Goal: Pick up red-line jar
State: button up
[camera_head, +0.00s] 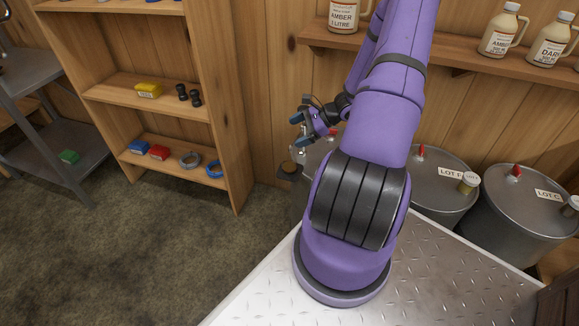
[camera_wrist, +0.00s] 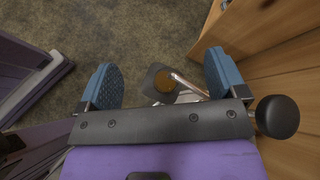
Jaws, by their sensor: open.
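No jar with a clear red line can be made out. A small jar (camera_head: 468,182) with a yellowish lid stands on the drum marked LOT F, and another (camera_head: 574,203) shows at the right edge by LOT C; any lines on them are too small to tell. My gripper (camera_head: 310,124) is open and empty in the head view, above the drums' left end. In the wrist view my gripper (camera_wrist: 163,80) has its blue fingers wide apart. Between them in the picture, lower down, is a round brown-topped thing (camera_wrist: 164,82) on a dark square plate beside a shiny bent metal piece.
Grey drums (camera_head: 430,185) with red fittings stand behind my base. A wall shelf (camera_head: 460,62) holds labelled syrup jugs (camera_head: 499,32). A wooden shelf unit (camera_head: 225,120) with small items stands left, near a grey metal rack (camera_head: 50,125). Carpeted floor (camera_head: 150,240) between is clear.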

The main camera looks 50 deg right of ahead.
jog(key=s+d+f+m+t+h, duration=0.1)
jog(key=s+d+f+m+t, duration=0.15)
jog(key=f, duration=0.25)
jog(key=s+d+f+m+t+h, duration=0.1)
jog(key=s+f+m, duration=0.1)
jog(key=f+m, duration=0.3)
send_near(284, 160)
jog(key=shift+w+a+f+t+h, duration=0.15)
jog(key=shift+w+a+t+h, duration=0.2)
jog(key=shift+w+a, duration=0.6)
jog(key=shift+f+x, duration=0.2)
jog(key=shift+x, duration=1.05)
jog(key=shift+f+x, duration=0.2)
jog(key=shift+x, duration=1.1)
jog(key=shift+s+d, duration=0.1)
jog(key=shift+d, duration=0.05)
jog(key=c, duration=1.2)
jog(key=shift+o, duration=0.2)
jog(key=shift+r, duration=0.2)
